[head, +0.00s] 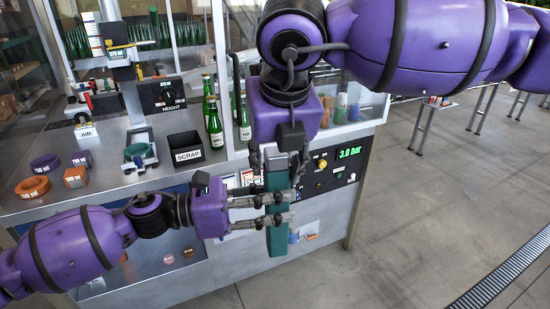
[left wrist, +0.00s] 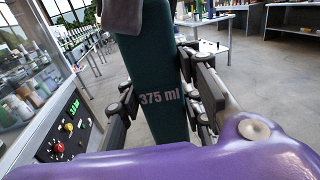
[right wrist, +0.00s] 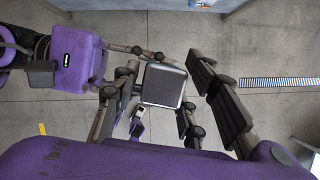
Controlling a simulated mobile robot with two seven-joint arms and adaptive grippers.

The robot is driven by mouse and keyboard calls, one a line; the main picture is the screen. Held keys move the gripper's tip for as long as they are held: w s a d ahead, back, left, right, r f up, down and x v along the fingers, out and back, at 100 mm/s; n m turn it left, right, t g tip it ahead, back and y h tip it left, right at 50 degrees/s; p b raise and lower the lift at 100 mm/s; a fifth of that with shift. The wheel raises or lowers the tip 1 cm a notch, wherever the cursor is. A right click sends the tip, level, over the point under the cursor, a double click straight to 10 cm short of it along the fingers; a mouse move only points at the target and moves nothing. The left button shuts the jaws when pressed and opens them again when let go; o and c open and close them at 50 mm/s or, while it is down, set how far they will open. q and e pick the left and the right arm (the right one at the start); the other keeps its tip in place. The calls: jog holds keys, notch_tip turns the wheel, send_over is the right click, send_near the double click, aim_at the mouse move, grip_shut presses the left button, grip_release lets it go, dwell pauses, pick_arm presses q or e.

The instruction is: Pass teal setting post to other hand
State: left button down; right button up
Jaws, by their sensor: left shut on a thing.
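The teal setting post (head: 278,240) is a long block held upright in front of the bench. Its face reads "375 ml" in the left wrist view (left wrist: 160,120). My left gripper (head: 278,208) is shut on the post's middle, coming from the left. My right gripper (head: 278,168) points down from above, with its fingers on either side of the post's upper end. In the right wrist view the post's square top (right wrist: 164,85) lies between these fingers, with a clear gap to the right-hand fingers (right wrist: 218,98), so this gripper is open.
Behind is the bench with a black SCRAP bin (head: 185,148), green bottles (head: 214,125), and a pressure panel (head: 345,165) reading 3.0 bar. Purple and orange rings and blocks (head: 33,187) lie at the left. Open floor (head: 430,210) is to the right.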

grip_shut()
pick_arm(q)
jog(key=c, duration=1.2)
grip_release()
pick_arm(e)
jog(key=shift+r, duration=0.1)
pick_arm(q)
jog(key=shift+o, duration=0.2)
